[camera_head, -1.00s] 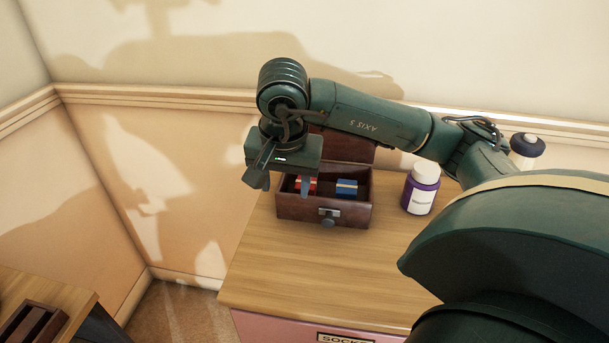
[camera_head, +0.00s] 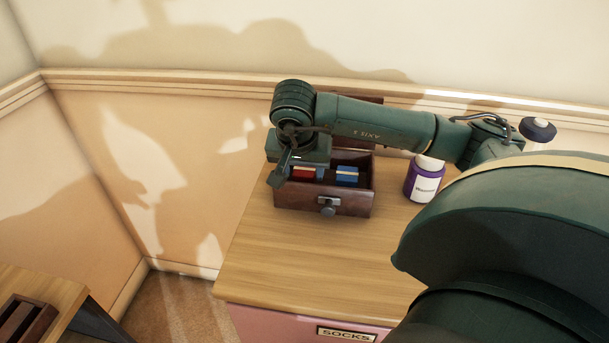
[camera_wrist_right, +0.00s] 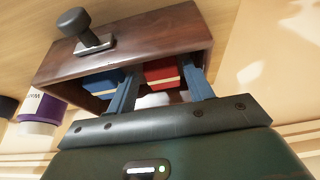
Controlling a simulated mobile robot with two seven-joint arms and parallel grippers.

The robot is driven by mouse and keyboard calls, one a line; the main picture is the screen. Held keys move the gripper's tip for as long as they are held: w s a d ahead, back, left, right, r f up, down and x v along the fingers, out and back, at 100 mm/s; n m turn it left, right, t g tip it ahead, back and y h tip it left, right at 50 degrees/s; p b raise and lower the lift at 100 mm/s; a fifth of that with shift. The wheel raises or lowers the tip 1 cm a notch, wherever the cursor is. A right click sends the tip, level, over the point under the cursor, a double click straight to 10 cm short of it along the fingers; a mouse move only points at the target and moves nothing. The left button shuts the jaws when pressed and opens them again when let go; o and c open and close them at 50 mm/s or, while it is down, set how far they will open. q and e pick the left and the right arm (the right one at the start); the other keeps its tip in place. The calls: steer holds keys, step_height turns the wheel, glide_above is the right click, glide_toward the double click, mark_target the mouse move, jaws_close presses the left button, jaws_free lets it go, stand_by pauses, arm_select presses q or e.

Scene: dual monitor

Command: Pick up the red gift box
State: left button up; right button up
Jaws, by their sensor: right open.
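The red gift box (camera_head: 302,174) has a pale band and sits in the left part of a small open wooden drawer box (camera_head: 300,199). My right gripper (camera_head: 298,177) is low over that side of the drawer and hides part of the red box. In the right wrist view, the red gift box (camera_wrist_right: 160,68) lies between the two spread fingers of my right gripper (camera_wrist_right: 164,74), one finger on each side. Whether they touch it cannot be told. The gripper is open. My left gripper is not in view.
A blue gift box (camera_head: 347,175) sits beside the red one, close to one finger. The drawer front has a knob (camera_head: 327,210). A purple bottle with a white cap (camera_head: 423,182) stands to the right. The wooden tabletop (camera_head: 300,260) in front is clear.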

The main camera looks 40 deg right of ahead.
mark_target(303, 175)
steer(key=x, duration=0.3)
steer(key=shift+f, duration=0.1)
steer(key=shift+c, duration=0.3)
steer(key=c, duration=0.7)
